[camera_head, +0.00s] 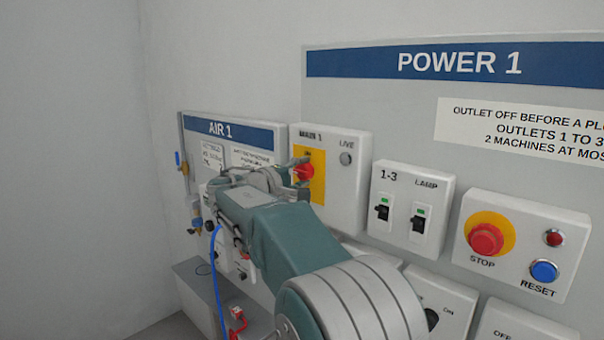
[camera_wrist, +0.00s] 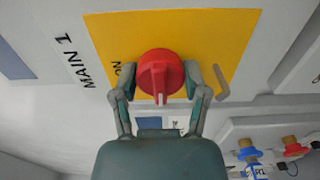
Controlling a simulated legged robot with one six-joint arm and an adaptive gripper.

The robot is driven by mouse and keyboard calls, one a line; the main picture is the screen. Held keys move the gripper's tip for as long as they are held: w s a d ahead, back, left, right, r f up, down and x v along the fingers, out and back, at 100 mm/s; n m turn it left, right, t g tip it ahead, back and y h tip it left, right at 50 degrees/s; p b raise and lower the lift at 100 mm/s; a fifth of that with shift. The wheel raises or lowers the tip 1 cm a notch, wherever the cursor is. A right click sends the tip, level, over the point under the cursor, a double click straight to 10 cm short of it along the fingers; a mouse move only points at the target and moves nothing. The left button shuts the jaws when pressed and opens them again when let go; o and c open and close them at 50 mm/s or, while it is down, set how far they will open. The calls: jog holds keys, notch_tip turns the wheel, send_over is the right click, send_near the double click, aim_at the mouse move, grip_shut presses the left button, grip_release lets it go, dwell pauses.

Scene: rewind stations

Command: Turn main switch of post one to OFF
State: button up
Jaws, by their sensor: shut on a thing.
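The main switch is a red rotary knob (camera_wrist: 154,66) on a yellow plate (camera_wrist: 113,30), on the light box marked MAIN 1. In the wrist view its raised ridge points down toward my gripper, with a white mark at the end. A partly hidden ON label is left of the knob, and the ridge does not point at it. My gripper (camera_wrist: 160,84) is shut on the knob, one finger on each side. In the head view the knob (camera_head: 304,171) shows at my gripper (camera_head: 297,172), partly covered. I cannot see an OFF label.
Right of the switch box are a 1-3 and LAMP breaker box (camera_head: 408,210), a red STOP button (camera_head: 486,240) and a blue RESET button (camera_head: 544,271). The AIR 1 panel (camera_head: 235,132) with a blue hose (camera_head: 216,270) is left. Bare wall lies further left.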

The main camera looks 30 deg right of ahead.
jog(key=o, duration=1.1)
jog(key=shift+w+f, duration=0.2)
jog(key=shift+o, duration=0.2)
jog(key=shift+f, duration=0.1)
